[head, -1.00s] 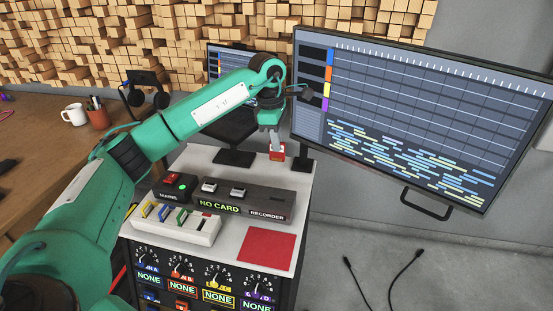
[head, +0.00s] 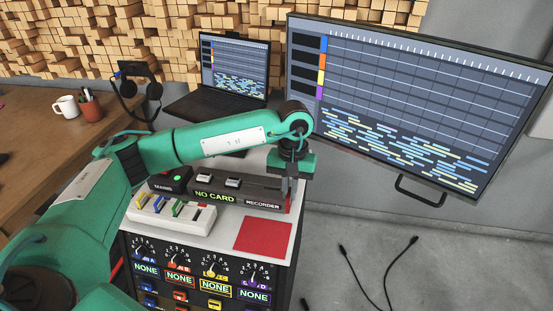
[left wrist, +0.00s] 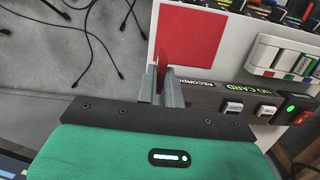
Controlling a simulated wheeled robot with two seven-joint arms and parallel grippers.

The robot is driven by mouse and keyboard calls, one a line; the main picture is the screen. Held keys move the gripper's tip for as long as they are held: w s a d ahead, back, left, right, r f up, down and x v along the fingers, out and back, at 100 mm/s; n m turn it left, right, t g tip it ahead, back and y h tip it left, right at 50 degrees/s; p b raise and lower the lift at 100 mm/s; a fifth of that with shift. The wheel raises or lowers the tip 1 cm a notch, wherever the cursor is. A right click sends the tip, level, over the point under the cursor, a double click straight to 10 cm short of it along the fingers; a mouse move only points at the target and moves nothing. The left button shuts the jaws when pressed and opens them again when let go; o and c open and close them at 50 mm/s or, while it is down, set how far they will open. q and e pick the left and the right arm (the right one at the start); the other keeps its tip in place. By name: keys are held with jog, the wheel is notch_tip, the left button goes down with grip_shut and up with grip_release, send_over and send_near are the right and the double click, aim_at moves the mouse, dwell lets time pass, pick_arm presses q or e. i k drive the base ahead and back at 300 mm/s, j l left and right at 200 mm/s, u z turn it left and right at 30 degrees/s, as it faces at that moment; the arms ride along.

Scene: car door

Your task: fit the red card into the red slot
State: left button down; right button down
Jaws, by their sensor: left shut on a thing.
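My left gripper (head: 288,187) hangs over the right end of the recorder, with its fingers pointing down. In the left wrist view its two fingers (left wrist: 161,88) are shut on the red card (left wrist: 163,48), a thin dark red piece sticking out past the fingertips. The white card rack (head: 170,215) stands at the left of the cabinet top with blue, yellow and green pieces. A small red mark shows near its right end, where the red slot seems to be. My right gripper is not in view.
The dark recorder (head: 237,196), its display reading NO CARD, stands behind the rack. A flat red square (head: 262,236) lies on the cabinet's front right. The large monitor (head: 420,100) stands right of my arm. A laptop (head: 234,75) is behind.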

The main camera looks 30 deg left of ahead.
aim_at(199, 220)
jog(key=u, duration=1.7)
